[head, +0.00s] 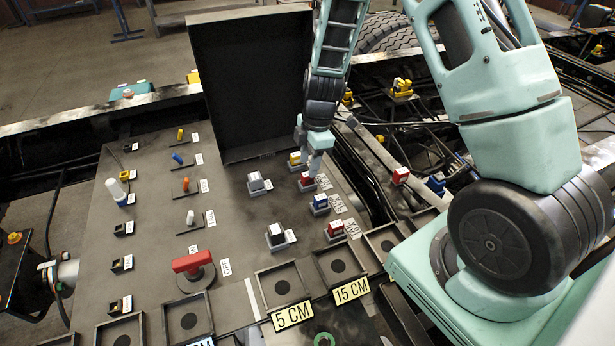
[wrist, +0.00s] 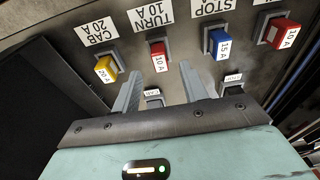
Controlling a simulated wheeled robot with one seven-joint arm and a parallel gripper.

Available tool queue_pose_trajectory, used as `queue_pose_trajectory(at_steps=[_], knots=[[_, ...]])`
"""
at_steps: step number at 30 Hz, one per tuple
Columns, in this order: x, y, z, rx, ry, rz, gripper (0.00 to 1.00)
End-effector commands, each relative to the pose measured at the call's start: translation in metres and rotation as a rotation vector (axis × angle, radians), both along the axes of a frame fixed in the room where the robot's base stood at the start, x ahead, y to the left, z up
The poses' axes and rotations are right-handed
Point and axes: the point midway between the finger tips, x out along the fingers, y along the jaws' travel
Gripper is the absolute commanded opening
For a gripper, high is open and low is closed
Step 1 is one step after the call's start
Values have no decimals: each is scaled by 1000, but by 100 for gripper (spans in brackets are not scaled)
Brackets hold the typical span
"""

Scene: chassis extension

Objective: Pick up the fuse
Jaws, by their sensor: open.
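Several coloured fuses stand in grey holders on the panel. In the wrist view they are a yellow 20 A fuse (wrist: 106,70), a red 10 A fuse (wrist: 158,60) under the label TURN 10A, a blue 15 A fuse (wrist: 218,43) and another red 10 A fuse (wrist: 283,35). My gripper (wrist: 161,76) is open and empty, with its two grey fingers either side of the line to the TURN fuse, which appears just beyond the tips. In the head view my gripper (head: 315,150) is just above that red fuse (head: 306,179) and near the yellow one (head: 295,158).
Two black-topped blocks (head: 277,236) (head: 257,183) stand left of the fuse row. An upright black lid (head: 250,90) rises behind the panel. A red-handled switch (head: 193,263) and square trays (head: 283,286) lie nearer the front. Cables and frame rails lie to the right.

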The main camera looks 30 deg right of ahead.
Motion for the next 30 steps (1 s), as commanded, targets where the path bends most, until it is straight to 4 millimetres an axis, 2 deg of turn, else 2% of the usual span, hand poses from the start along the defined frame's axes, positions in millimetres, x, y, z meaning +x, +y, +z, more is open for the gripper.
queue_pose_trajectory(at_steps=[6, 15, 16, 20, 21, 30], knots=[[-1, 3, -26, 2, 3, 1, 44], [0, 3, -31, 0, -1, 1, 44], [0, 3, -31, 0, -1, 1, 41], [0, 3, -31, 0, 0, 1, 5], [0, 3, -31, 0, 0, 1, 0], [0, 3, -30, 0, 0, 0, 0]])
